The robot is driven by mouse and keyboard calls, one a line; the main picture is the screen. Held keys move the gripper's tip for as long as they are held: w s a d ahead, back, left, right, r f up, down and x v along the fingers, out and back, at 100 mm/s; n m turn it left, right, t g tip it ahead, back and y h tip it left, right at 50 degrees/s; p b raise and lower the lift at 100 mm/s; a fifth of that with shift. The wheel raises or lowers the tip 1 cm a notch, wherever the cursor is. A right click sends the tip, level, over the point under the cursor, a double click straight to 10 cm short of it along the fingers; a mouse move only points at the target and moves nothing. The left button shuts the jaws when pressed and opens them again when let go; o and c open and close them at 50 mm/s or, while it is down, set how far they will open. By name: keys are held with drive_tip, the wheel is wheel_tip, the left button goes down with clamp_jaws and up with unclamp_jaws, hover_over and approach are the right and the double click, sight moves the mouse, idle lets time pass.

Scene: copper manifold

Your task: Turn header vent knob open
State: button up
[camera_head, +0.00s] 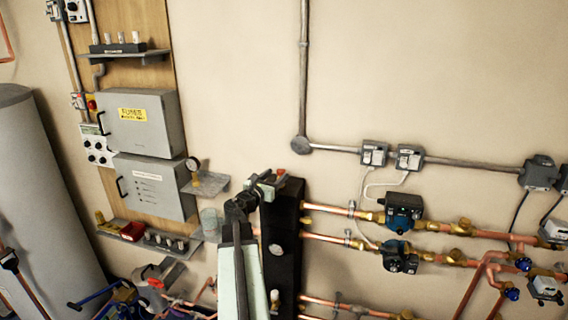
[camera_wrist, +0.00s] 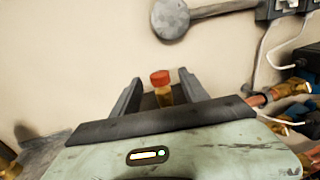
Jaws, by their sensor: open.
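The header vent knob is a red cap (camera_wrist: 160,78) on a short brass stem (camera_wrist: 164,96). In the wrist view it stands upright between the two dark fingers of my gripper (camera_wrist: 159,88), with a visible gap on each side. In the head view the red knob (camera_head: 281,172) sits at the top of the tall black header (camera_head: 284,240). My gripper (camera_head: 266,182) is open beside the knob, and my arm hides part of the header. Contact with the knob is not visible.
Copper pipes with pumps (camera_head: 404,210) run right from the header. A small shelf with a gauge (camera_head: 193,164) is close on the left, beside grey cabinets (camera_head: 150,185). A conduit with a round junction box (camera_head: 301,144) is on the wall above.

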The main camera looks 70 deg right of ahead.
sight(283, 169)
drive_tip(key=d, duration=0.5)
drive_tip(key=s+d, duration=0.1)
drive_tip(key=d, duration=0.1)
drive_tip(key=shift+d+f, duration=0.1)
drive_tip(key=shift+d, duration=0.25)
drive_tip(key=shift+a, duration=0.1)
clamp_jaws()
